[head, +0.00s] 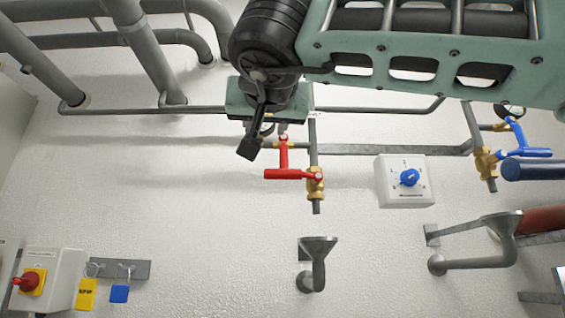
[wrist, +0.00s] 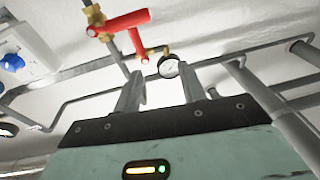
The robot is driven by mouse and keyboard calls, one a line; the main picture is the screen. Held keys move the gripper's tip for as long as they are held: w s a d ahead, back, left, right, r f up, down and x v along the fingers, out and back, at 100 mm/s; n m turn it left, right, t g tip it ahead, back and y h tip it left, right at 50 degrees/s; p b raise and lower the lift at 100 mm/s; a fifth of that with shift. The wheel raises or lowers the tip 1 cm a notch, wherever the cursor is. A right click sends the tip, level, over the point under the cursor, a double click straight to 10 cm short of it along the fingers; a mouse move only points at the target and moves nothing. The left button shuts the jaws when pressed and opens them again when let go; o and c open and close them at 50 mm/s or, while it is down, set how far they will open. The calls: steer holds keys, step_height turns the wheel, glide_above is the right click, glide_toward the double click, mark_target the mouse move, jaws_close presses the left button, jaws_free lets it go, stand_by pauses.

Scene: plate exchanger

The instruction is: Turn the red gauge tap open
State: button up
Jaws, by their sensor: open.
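The red gauge tap (head: 292,174) has a red handle on a brass body (head: 315,187) on a thin vertical grey pipe. One red arm of the handle lies about level and another stands up from it. In the wrist view the red handle (wrist: 120,24) is at the upper left, beyond the fingers. A round white-faced gauge (wrist: 168,66) shows between the fingertips. My gripper (wrist: 160,86) is open and empty, with its two grey fingers apart. In the head view my gripper (head: 268,130) is just above and left of the red handle; its fingers are mostly hidden.
A blue-handled tap (head: 525,152) and a white box with a blue knob (head: 409,178) are to the right. A grey funnel (head: 318,248) is below the red tap. Grey pipes (head: 150,50) run along the wall at upper left. The wall left of the tap is clear.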

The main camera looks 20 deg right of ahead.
mark_target(284, 158)
steer(key=shift+m+g+h, duration=0.4)
steer(key=shift+g+h, duration=0.2)
steer(key=shift+g, duration=0.3)
steer(key=d+p+x, duration=0.1)
steer(key=x, duration=0.4)
steer(key=d+p+x, duration=0.1)
steer(key=x, duration=0.5)
steer(key=s+d+p+x, duration=0.1)
steer(key=x, duration=0.4)
steer(key=shift+w+d+r, duration=0.25)
steer(key=shift+w, duration=0.05)
jaws_close()
